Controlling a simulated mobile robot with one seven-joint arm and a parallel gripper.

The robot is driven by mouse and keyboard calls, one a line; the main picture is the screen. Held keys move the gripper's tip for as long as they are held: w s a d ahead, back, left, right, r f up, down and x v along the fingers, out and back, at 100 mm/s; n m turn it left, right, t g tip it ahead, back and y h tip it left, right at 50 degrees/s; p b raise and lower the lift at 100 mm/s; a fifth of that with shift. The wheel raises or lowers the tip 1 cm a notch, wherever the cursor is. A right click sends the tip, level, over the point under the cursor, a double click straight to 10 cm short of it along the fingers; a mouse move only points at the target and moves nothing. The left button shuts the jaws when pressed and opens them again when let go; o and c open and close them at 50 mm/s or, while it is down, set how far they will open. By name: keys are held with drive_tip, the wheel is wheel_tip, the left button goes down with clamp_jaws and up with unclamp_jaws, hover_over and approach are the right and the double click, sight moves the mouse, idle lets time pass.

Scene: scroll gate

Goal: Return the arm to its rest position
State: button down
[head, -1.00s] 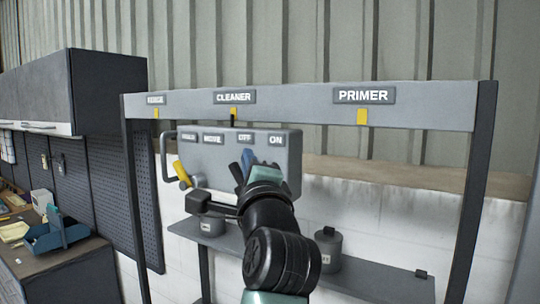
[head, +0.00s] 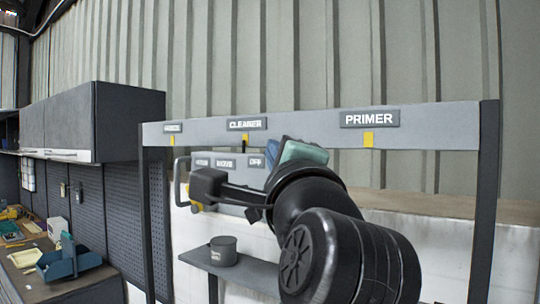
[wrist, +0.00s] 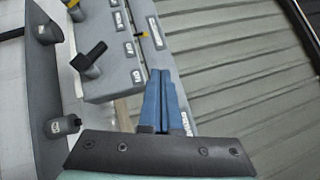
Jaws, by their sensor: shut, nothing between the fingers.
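My gripper (wrist: 160,100) shows in the wrist view as two blue fingers lying together, shut with nothing between them. In the head view my arm rises from the lower right and hides most of the gripper. The grey control box (head: 228,163) hangs below the rail, partly behind my arm. In the wrist view the box (wrist: 110,75) lies to the left of the fingers, with a black knob (wrist: 88,57) and part of a yellow handle (wrist: 74,10). I cannot tell the exact gap between fingers and box.
The grey rail (head: 300,128) carries CLEANER (head: 247,124) and PRIMER (head: 370,118) signs between dark posts. A can (head: 222,250) stands on the shelf (head: 250,272) below. A workbench with a blue tray (head: 68,262) and wall cabinets (head: 100,115) are at left.

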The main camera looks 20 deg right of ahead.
drive_tip(key=s+a+f+n+t+y+b, duration=0.1)
drive_tip(key=s+a+f+n+t+b, duration=0.1)
drive_tip(key=s+a+n, duration=0.5)
drive_tip(key=s+a+f+n+t+y+b, duration=0.2)
drive_tip(key=s+a+n+t+b, duration=0.2)
drive_tip(key=n, duration=1.1)
drive_tip(key=s+a, duration=0.3)
drive_tip(key=s, duration=0.1)
drive_tip(key=shift+s+a+f+n+t, duration=0.15)
drive_tip(key=shift+s+f+n+t, duration=0.05)
drive_tip(key=shift+f+n+t, duration=0.2)
